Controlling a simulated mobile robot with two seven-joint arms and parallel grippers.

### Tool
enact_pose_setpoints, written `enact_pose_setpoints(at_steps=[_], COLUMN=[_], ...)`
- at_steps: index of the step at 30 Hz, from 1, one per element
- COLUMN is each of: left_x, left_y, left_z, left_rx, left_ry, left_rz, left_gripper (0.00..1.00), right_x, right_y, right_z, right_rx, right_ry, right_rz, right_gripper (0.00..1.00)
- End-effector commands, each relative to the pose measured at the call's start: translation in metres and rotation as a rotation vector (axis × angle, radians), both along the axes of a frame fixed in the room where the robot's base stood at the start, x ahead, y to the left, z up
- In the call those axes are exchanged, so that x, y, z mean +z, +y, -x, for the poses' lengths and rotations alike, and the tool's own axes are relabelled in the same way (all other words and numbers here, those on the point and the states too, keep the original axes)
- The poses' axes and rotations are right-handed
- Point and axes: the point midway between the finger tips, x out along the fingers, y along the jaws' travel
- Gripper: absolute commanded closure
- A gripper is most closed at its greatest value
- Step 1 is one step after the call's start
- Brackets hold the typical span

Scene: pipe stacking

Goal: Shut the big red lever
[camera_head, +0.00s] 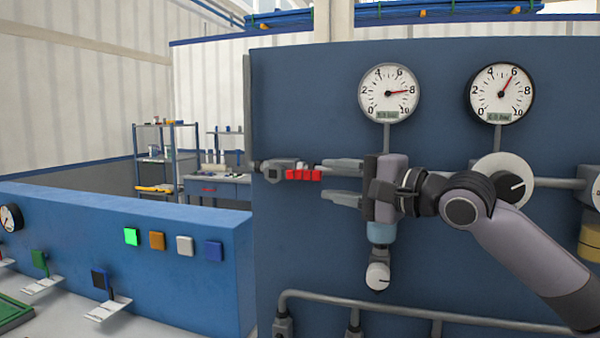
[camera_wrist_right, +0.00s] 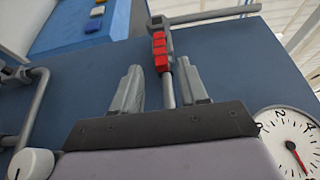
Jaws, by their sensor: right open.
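The big red lever (camera_head: 303,174) shows as a red ribbed handle beside a grey valve fitting (camera_head: 275,168) near the left edge of the tall blue panel (camera_head: 310,230). It points roughly sideways in the head view. My right gripper (camera_head: 330,179) is open, its two fingers pointing left toward the lever's right end. In the right wrist view the red lever (camera_wrist_right: 159,50) lies in line with the gap between the fingertips (camera_wrist_right: 160,72), mostly beyond them. I cannot tell whether the fingers touch it. My left gripper is not in view.
Two round gauges (camera_head: 389,93) (camera_head: 502,93) are mounted above my right arm. A white knob (camera_head: 504,180) and grey pipes (camera_head: 400,312) stand out from the panel. A low blue console (camera_head: 120,270) with coloured buttons and small levers is at the left.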

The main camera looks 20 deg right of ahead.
Motion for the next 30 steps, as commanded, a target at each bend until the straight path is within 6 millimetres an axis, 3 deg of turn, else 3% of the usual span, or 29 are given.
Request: enact_pose_setpoints(at_steps=[12,26,30], left_x=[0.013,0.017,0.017], left_y=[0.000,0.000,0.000], left_z=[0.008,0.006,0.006], left_rx=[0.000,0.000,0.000], left_ry=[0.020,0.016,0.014], left_rz=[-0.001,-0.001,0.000], left_gripper=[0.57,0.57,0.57], right_x=[0.003,0.000,0.000], right_y=[0.032,0.038,0.038], right_z=[-0.046,-0.056,-0.056], right_rx=[0.001,0.000,0.001], right_ry=[-0.002,-0.002,-0.002], right_rz=[0.001,0.002,0.003], right_gripper=[0.57,0.57,1.00])
